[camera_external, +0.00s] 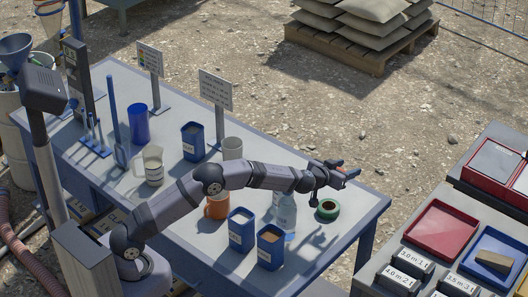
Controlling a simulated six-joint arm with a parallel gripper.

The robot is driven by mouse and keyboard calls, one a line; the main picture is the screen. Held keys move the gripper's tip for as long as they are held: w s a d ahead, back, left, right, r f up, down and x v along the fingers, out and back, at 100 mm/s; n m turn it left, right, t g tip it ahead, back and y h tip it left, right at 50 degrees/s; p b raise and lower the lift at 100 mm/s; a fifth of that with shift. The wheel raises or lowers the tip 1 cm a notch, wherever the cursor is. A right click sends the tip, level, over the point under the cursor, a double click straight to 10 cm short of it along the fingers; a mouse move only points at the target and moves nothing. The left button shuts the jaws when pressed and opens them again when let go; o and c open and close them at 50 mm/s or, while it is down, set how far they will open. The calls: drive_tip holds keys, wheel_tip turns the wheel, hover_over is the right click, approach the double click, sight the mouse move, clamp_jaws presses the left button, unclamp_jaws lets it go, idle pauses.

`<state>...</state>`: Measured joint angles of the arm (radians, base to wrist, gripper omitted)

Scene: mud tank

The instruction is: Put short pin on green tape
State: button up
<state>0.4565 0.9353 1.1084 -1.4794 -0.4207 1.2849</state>
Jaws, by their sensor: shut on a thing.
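My gripper (340,170) is at the end of the outstretched arm, above the right part of the blue-edged table. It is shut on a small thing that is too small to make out. Blue and orange bits show at the fingers, and I cannot tell whether either is the short pin. The green tape (333,214), a ring with a dark centre, lies flat on the table just below the gripper in the picture. The gripper is apart from the tape, held above the table.
A clear bottle (287,216), an orange mug (216,209) and two blue containers (241,229) (270,247) stand left of the tape. A blue stand with upright rods (95,148), a jug (153,166) and signs (215,91) are farther left. The table's right end is clear.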

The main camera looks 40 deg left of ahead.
drive_tip(key=shift+r, duration=0.7)
drive_tip(key=shift+r, duration=0.1)
wheel_tip(320, 180, down, 10)
drive_tip(key=b, duration=0.4)
drive_tip(key=o, duration=1.2)
